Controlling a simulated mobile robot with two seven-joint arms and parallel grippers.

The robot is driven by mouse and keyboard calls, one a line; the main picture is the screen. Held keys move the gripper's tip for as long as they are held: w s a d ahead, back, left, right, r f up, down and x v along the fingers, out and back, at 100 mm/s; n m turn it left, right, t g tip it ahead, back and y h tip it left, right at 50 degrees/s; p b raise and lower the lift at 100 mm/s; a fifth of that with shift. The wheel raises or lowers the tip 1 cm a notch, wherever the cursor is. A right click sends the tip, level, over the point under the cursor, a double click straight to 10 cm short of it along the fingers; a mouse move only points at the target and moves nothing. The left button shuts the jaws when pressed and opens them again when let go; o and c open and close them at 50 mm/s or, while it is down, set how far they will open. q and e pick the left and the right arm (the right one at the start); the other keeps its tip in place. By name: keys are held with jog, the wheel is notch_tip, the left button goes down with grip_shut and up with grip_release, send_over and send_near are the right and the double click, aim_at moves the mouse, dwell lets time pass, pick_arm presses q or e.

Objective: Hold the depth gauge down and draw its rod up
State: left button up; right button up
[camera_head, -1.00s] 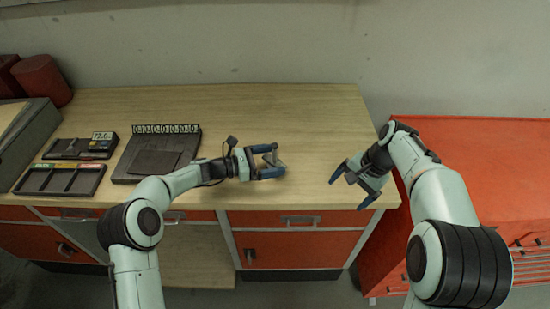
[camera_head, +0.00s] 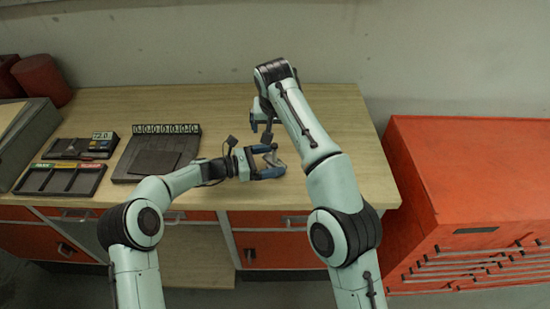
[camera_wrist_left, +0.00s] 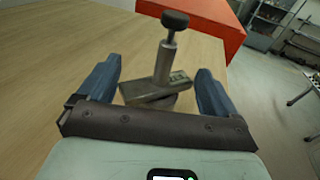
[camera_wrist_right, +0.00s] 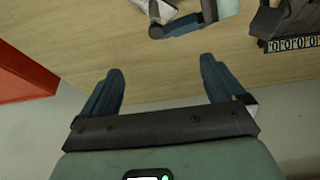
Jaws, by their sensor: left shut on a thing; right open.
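The depth gauge (camera_wrist_left: 165,65) shows in the left wrist view as a grey base with an upright round post and a black knob on top. My left gripper (camera_head: 280,161) is low over the bench, shut on the gauge's base, with one blue finger on each side. My right gripper (camera_head: 260,115) is open and empty, just beyond the left one in the head view. In the right wrist view, its fingers (camera_wrist_right: 160,85) are spread, with the gauge (camera_wrist_right: 152,8) at the top edge.
The wooden bench (camera_head: 340,130) is clear on the right. A dark plate stand (camera_head: 153,165), a display box (camera_head: 101,143) and a sorting tray (camera_head: 60,180) lie at its left. A red tool cabinet (camera_head: 460,170) stands right of the bench.

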aim_at(274, 147)
jog(key=shift+f, duration=4.2)
jog(key=shift+c, duration=0.4)
jog(key=c, duration=1.6)
jog(key=shift+s, duration=0.1)
